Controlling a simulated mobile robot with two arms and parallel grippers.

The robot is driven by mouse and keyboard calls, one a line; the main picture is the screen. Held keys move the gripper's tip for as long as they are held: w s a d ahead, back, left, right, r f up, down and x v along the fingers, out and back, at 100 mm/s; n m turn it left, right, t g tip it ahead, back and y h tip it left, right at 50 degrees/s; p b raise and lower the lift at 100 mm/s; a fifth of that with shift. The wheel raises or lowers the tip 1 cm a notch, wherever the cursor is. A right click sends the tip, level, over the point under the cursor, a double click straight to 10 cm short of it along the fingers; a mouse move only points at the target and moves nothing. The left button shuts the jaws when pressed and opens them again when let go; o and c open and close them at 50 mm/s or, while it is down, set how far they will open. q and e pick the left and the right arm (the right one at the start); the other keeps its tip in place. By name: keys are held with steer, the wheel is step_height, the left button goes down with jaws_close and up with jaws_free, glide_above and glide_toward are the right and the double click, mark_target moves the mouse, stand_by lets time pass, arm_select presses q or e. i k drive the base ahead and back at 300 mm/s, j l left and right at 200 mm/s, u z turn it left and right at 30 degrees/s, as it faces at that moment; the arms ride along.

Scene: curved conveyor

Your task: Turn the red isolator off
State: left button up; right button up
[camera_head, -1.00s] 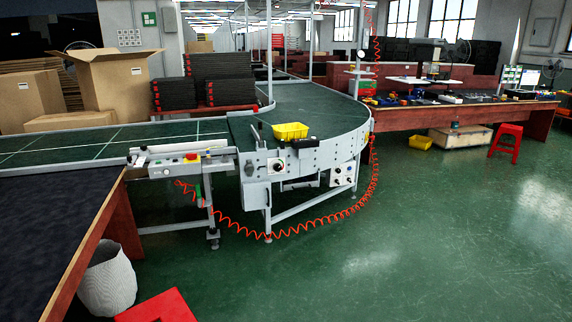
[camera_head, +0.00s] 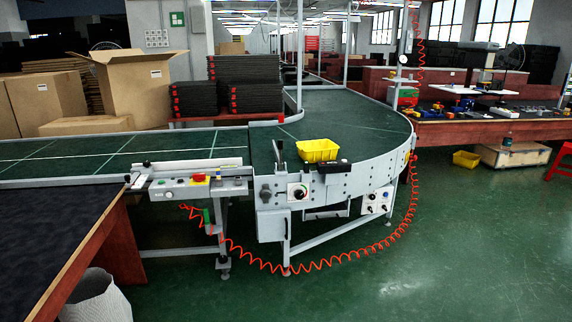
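A red button on a yellow base (camera_head: 199,178) sits on the control box (camera_head: 172,187) at the end of the straight conveyor, left of the switch. Neither of my grippers is in view.
A yellow bin (camera_head: 317,150) rests on the curved conveyor above the switch. A coiled red hose (camera_head: 330,262) hangs below it, near the floor. A dark-topped table (camera_head: 50,225) is at the left, with a white basket (camera_head: 97,297) beside it. The green floor (camera_head: 430,260) at front right is clear.

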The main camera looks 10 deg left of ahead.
mark_target(200, 177)
steer(key=i+u, duration=0.35)
steer(key=i+l+u, duration=0.2)
steer(key=i+u, duration=0.15)
steer(key=i+l+u, duration=0.3)
steer(key=i, duration=0.05)
